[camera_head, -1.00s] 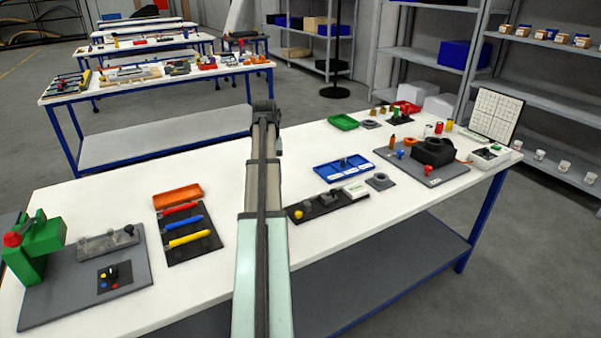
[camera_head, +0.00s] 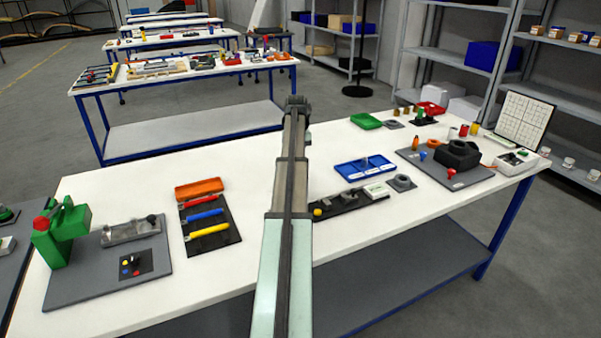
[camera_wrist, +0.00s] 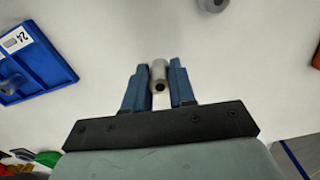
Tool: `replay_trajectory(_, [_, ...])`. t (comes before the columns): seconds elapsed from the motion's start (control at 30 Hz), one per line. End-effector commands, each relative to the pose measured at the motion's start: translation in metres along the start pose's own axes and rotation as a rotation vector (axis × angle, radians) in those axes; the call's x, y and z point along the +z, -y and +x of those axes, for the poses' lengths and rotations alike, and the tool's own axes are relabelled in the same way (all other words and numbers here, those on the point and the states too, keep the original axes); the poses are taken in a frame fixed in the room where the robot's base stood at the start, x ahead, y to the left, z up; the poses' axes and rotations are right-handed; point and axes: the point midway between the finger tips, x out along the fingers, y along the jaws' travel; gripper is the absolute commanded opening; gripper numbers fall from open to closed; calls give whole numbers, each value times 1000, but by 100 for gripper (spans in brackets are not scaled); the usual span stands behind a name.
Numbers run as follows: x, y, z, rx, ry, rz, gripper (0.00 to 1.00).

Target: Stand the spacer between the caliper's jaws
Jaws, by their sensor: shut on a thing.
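In the wrist view, my gripper (camera_wrist: 159,88) is shut on the spacer (camera_wrist: 158,72), a small grey cylinder with a dark bore at its near end. A blue finger stands on each side of it, and white tabletop lies behind. In the head view, my arm covers the gripper and the spacer. A dark board (camera_head: 348,203) right of my arm carries a yellow knob, a grey metal part and a white box with a green patch. It may be the caliper, but its jaws are too small to make out.
A blue tray (camera_head: 364,168) with an upright grey piece stands behind the board; the wrist view also shows a blue tray (camera_wrist: 38,75). A grey ring (camera_head: 402,182) lies right of the board. Tools on a dark mat (camera_head: 212,239) lie left of my arm.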

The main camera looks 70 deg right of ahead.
Motion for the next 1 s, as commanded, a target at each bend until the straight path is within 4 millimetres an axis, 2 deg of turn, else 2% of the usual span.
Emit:
replay_trajectory(0.1, [1, 0, 18, 0, 1, 1, 0])
replay_trajectory(0.27, [0, 0, 28, 0, 0, 1, 0])
replay_trajectory(0.53, [0, 0, 58, 0, 0, 1, 0])
replay_trajectory(0.97, [0, 0, 63, 0, 0, 1, 0])
replay_trajectory(1.0, [0, 0, 62, 0, -1, 1, 29])
